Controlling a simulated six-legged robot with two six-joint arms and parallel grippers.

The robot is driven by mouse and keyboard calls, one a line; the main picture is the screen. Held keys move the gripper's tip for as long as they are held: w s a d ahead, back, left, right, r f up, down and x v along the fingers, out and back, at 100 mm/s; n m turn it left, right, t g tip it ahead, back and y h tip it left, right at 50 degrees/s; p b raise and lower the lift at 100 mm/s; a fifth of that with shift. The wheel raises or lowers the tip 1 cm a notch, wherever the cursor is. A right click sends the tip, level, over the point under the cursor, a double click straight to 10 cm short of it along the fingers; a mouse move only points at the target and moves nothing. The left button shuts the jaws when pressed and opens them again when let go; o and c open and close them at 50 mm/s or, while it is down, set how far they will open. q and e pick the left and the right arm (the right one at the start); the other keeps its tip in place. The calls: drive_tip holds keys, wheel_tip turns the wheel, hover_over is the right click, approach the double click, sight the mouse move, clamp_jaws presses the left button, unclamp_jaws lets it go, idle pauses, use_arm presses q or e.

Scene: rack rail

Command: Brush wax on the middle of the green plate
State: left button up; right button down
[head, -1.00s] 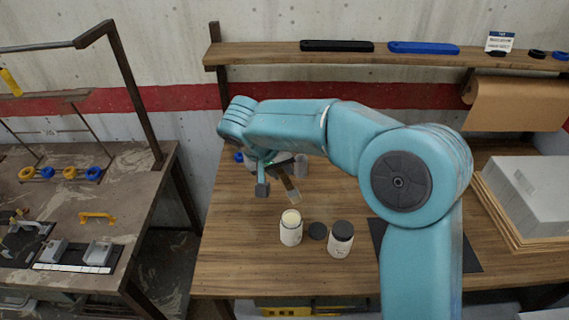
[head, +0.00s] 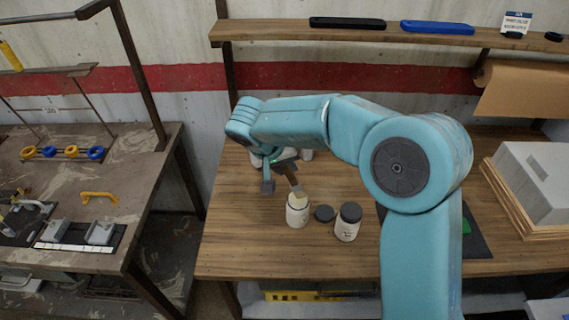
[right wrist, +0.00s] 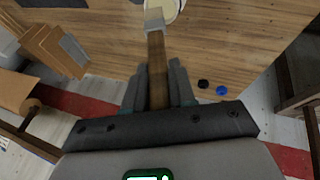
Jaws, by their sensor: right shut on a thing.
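My right gripper (head: 279,175) is shut on a brush (right wrist: 157,65) with a flat wooden handle. In the head view the brush points down, its pale tip at the mouth of an open white wax jar (head: 298,214). I cannot tell how deep the tip sits. In the right wrist view the brush head overlaps the jar's rim (right wrist: 174,13). A small piece of the green plate (head: 466,226) shows on a dark mat (head: 479,246), right of my arm; the arm hides the rest. My left gripper is out of view.
A grey block on boards (head: 535,180) is at the right. The wooden bench (head: 245,225) is clear at the left.

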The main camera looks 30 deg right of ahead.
drive_tip(key=shift+f, duration=0.1)
drive_tip(key=shift+w+f+b, duration=0.15)
drive_tip(key=shift+f+b, duration=0.15)
drive_tip(key=shift+b, duration=0.05)
idle(0.4)
